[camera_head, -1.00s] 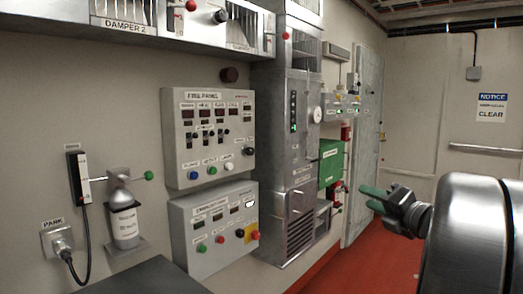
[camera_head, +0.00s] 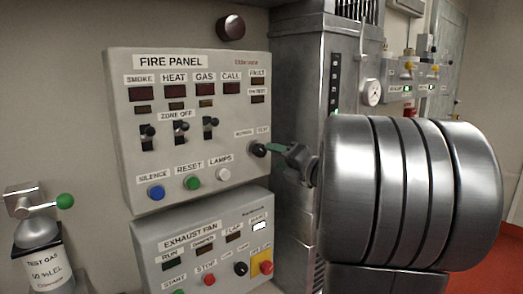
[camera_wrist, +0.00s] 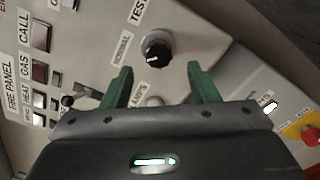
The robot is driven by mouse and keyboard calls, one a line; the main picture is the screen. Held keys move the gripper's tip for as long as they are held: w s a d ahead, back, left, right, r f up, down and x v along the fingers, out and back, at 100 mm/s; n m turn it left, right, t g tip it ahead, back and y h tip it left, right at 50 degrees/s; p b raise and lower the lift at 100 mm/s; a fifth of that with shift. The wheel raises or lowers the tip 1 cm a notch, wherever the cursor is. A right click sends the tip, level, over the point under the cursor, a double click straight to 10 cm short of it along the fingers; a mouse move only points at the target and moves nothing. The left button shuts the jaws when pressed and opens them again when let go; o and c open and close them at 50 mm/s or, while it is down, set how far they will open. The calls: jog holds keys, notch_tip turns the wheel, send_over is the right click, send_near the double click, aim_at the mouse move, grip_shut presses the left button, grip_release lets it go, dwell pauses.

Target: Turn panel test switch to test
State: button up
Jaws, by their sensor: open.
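The fire panel (camera_head: 232,130) is a grey box on the wall. Its test switch (camera_head: 258,149) is a black rotary knob at the lower right, with a NORMAL label to its upper left and a TEST label to its upper right. In the wrist view the knob (camera_wrist: 157,50) has a white pointer line and lies just beyond and between the fingertips. My gripper (camera_head: 278,149) has green fingers and is close to the knob from the right. In the wrist view my gripper (camera_wrist: 163,78) is open and empty. Which label the pointer faces is hard to tell.
Zone-off toggles (camera_head: 180,131) and the blue, green and white buttons (camera_head: 192,182) are on the same panel. The exhaust fan panel (camera_head: 150,235) sits just below, with a red knob on yellow (camera_head: 265,266). A metal cabinet (camera_head: 300,80) stands right behind my gripper.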

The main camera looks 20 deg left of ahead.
aim_at(263, 151)
jog(key=x, duration=0.7)
jog(key=shift+p, duration=0.4)
jog(key=shift+r, duration=0.1)
jog(key=c, duration=1)
jog(key=shift+o, duration=0.2)
